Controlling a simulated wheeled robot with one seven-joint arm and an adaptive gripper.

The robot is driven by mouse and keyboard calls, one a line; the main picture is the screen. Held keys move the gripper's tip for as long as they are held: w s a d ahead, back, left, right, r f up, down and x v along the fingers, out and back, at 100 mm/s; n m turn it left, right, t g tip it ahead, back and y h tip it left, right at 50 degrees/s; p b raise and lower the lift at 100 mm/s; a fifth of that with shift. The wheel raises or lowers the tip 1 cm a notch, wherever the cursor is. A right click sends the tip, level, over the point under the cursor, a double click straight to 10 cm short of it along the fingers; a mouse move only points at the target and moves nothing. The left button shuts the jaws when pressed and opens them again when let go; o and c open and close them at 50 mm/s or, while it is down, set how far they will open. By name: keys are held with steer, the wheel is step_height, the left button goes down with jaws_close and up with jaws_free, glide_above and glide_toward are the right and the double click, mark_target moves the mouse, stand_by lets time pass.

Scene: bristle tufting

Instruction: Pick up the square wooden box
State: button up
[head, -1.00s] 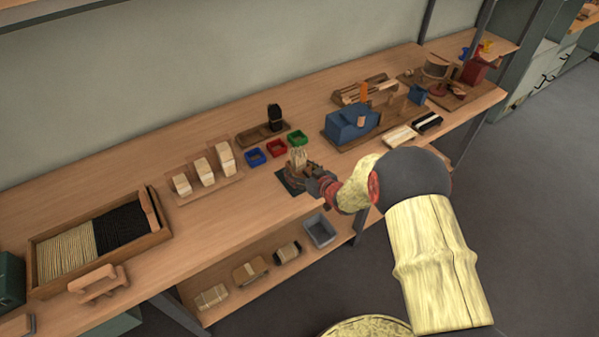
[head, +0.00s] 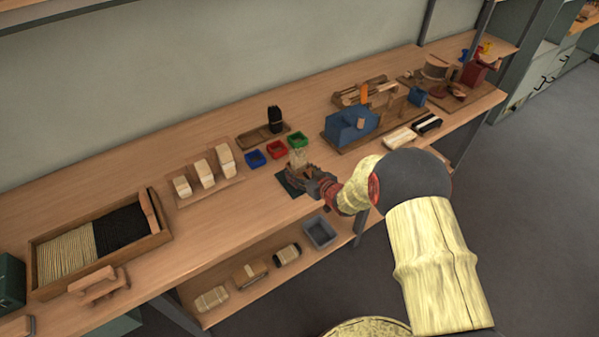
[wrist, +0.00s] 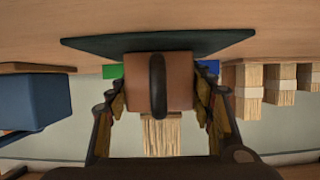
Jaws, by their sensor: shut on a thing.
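The square wooden box (wrist: 180,72) is a brown block with a dark upright loop on its near face and pale bristles (wrist: 162,137) standing out of its top. The wrist view is upside down. My gripper (wrist: 157,100) has one finger on each side of the box and is shut on it. In the head view my gripper (head: 315,178) hides most of the box, and the bristles (head: 298,158) show above it. The box is at a dark green mat (head: 289,183); I cannot tell whether it is touching or just above it.
Blue (head: 255,158), red (head: 277,149) and green (head: 298,140) small bins stand behind the mat. Several banded bristle bundles (head: 204,171) stand to the left. A blue machine (head: 350,124) is to the right. A grey bin (head: 320,231) sits on the lower shelf.

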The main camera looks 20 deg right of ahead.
mark_target(302, 165)
steer(key=shift+r, duration=0.5)
step_height(302, 165, up, 3)
steer(key=shift+s+f+p, duration=0.1)
steer(key=shift+s+p, duration=0.05)
steer(key=shift+p, duration=0.75)
steer(key=s+r+p, duration=0.1)
steer(key=s+r, duration=0.1)
steer(key=r, duration=0.1)
steer(key=s+r+p, duration=0.1)
steer(key=s+r, duration=0.2)
steer(key=shift+r+p, duration=0.1)
steer(key=shift+p, duration=0.3)
steer(key=s+r+p, duration=0.2)
steer(key=s+r, duration=0.1)
steer(key=s, duration=0.5)
steer(key=shift+s, duration=0.35)
stand_by(1.3)
